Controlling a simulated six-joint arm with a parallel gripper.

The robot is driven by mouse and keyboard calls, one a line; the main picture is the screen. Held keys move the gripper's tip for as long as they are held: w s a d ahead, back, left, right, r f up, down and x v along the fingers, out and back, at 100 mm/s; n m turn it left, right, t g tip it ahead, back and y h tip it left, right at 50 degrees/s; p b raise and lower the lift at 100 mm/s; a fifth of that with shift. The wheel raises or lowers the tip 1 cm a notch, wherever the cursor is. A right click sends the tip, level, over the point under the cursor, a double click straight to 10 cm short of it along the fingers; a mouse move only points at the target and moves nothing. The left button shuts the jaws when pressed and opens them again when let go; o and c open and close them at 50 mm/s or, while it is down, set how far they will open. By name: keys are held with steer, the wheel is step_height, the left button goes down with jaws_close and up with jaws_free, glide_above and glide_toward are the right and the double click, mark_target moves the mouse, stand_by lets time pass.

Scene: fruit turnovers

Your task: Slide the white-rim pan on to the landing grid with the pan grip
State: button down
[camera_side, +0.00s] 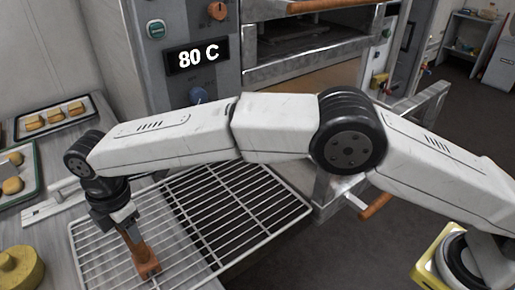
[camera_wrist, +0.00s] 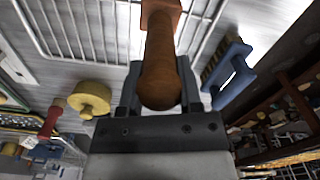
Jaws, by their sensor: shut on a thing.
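My gripper (camera_side: 122,218) is shut on the brown handle of the pan grip (camera_side: 142,254), low over the near left part of the landing grid (camera_side: 252,231). The wrist view shows the handle (camera_wrist: 160,72) between both fingers. I cannot tell whether the tool touches the grid. The grid is a bare wire rack with no pan on it. At the far left, a pan (camera_side: 75,99) holds several golden turnovers; its rim looks pale with a dark edge. I cannot tell for sure whether this is the white-rim pan.
A green-rim pan (camera_side: 37,172) with turnovers lies at the left edge. A yellow round object (camera_side: 20,268) stands at near left and a blue brush (camera_wrist: 232,75) lies beside the grid. The oven panel (camera_side: 197,57) reads 80 C. My arm spans above the grid.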

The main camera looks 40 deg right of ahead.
steer(key=shift+r, duration=0.2)
stand_by(0.3)
steer(key=shift+r, duration=2.35)
steer(key=shift+w+d, duration=0.1)
steer(key=w+d+m, duration=0.2)
steer(key=d+m, duration=0.2)
steer(key=d, duration=0.4)
steer(key=w+d+f+m, duration=0.1)
steer(key=w+d+m, duration=0.15)
steer(key=d, duration=0.45)
steer(key=w+d+m, duration=0.2)
steer(key=d+m, duration=0.2)
steer(key=d, duration=0.4)
steer(key=s+d+m, duration=0.2)
steer(key=d+m, duration=0.1)
steer(key=d, duration=0.4)
steer(key=s+d+f+m, duration=0.1)
steer(key=s+d+m, duration=0.2)
steer(key=d, duration=0.4)
steer(key=s+d+f+m, duration=0.1)
steer(key=s+d+m, duration=0.1)
steer(key=d+m, duration=0.3)
steer(key=shift+s+d+f, duration=0.25)
steer(key=shift+d, duration=1)
steer(key=shift+m, duration=0.25)
